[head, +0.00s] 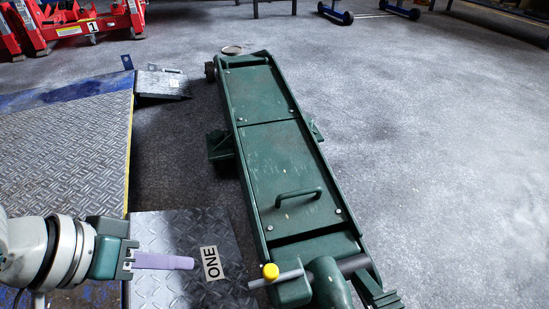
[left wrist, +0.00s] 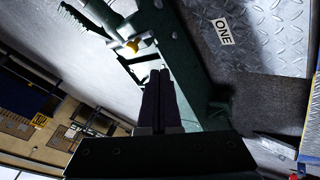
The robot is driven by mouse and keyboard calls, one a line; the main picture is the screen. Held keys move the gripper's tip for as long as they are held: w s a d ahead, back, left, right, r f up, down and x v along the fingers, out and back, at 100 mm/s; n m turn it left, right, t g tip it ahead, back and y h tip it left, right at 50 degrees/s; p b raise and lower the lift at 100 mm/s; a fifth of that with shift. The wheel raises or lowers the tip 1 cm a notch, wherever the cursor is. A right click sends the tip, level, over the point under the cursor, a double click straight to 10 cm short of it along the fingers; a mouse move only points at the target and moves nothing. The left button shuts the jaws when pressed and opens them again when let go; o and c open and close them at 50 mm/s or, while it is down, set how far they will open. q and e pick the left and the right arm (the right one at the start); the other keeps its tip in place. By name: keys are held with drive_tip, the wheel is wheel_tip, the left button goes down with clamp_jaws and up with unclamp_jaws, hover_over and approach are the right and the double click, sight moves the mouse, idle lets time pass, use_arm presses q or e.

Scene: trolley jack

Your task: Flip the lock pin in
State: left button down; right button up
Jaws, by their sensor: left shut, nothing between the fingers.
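The long green trolley jack (head: 280,160) lies on the grey floor in the middle of the head view. At its near end is a yellow knob (head: 270,271) beside a thin metal pin (head: 278,280) that sticks out to the left. In the left wrist view, the yellow knob (left wrist: 132,46) shows at upper left of the fingers. My left gripper (head: 192,263) is shut and empty, left of the knob and apart from it, above the plate marked ONE. Its dark fingers (left wrist: 159,72) point toward the jack in the wrist view. My right gripper is not in view.
A metal tread plate marked ONE (head: 165,225) lies left of the jack. A larger tread-plate ramp (head: 70,130) with yellow and blue edges is further left. Red jack stands (head: 75,25) stand at back left. The floor right of the jack (head: 440,180) is clear.

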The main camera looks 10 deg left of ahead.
sight(276, 274)
use_arm(q)
drive_tip(key=w+d+f+b, duration=0.4)
drive_tip(key=d+f+b, duration=0.4)
drive_tip(key=b, duration=0.2)
drive_tip(key=shift+w, duration=0.25)
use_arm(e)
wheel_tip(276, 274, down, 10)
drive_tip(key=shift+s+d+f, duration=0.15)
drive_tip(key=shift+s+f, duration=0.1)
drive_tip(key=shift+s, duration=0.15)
